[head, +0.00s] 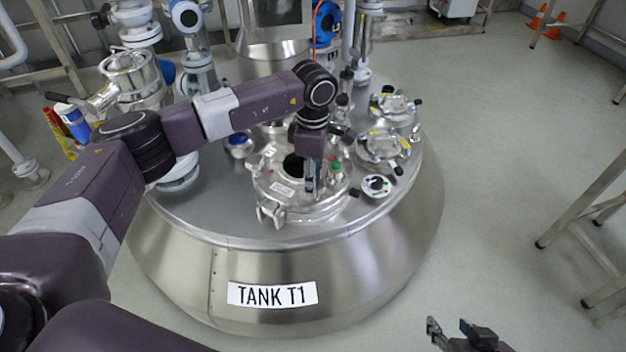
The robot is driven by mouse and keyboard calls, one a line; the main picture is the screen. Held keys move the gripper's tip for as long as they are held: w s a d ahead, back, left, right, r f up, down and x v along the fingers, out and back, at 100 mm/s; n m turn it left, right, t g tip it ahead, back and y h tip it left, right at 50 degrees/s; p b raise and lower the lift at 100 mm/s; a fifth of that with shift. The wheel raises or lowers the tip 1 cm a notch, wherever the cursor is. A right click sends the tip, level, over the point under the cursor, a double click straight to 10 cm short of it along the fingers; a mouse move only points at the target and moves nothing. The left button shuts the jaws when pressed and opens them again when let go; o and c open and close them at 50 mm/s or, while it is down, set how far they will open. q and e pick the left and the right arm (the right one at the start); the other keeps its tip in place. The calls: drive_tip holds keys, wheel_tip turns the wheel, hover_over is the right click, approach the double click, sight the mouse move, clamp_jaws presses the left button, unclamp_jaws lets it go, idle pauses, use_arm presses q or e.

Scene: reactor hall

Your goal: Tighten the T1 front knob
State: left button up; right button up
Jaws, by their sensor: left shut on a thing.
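The steel tank T1 (175,255), with a "TANK T1" label (272,293) on its front, stands in the middle of the head view. A round hatch lid (277,190) with clamps sits on its top. My left arm reaches across from the left. Its gripper (312,188) points down at the front right part of the lid and is shut on what looks like the T1 front knob; the fingers hide most of it. A metal clamp (270,211) shows at the lid's front left. My right gripper (450,328) is at the bottom edge, open and empty, away from the tank.
Smaller round ports (384,146) with handles stand on the tank's right side. Pipes and valves (130,75) crowd the back left. A metal frame (580,215) stands at the right. The floor (490,170) between it and the tank is clear. Orange cones (538,18) are far back.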

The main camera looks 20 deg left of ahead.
use_arm(q)
drive_tip(key=shift+w+r+m, duration=0.15)
drive_tip(key=shift+w+m, duration=0.05)
drive_tip(key=shift+m, duration=1.2)
use_arm(e)
drive_tip(key=shift+w+a+r+t, duration=0.15)
drive_tip(key=shift+w+r, duration=0.15)
drive_tip(key=shift+w, duration=0.15)
drive_tip(key=shift+w+a+r+t, duration=0.15)
drive_tip(key=shift+w+r, duration=0.1)
drive_tip(key=shift+w, duration=0.2)
use_arm(q)
drive_tip(key=o, duration=1.2)
drive_tip(key=shift+s, duration=0.1)
drive_tip(key=shift+c, duration=0.2)
drive_tip(key=shift+r, duration=0.1)
use_arm(e)
drive_tip(key=shift+d, duration=0.15)
use_arm(q)
wheel_tip(320, 180, up, 12)
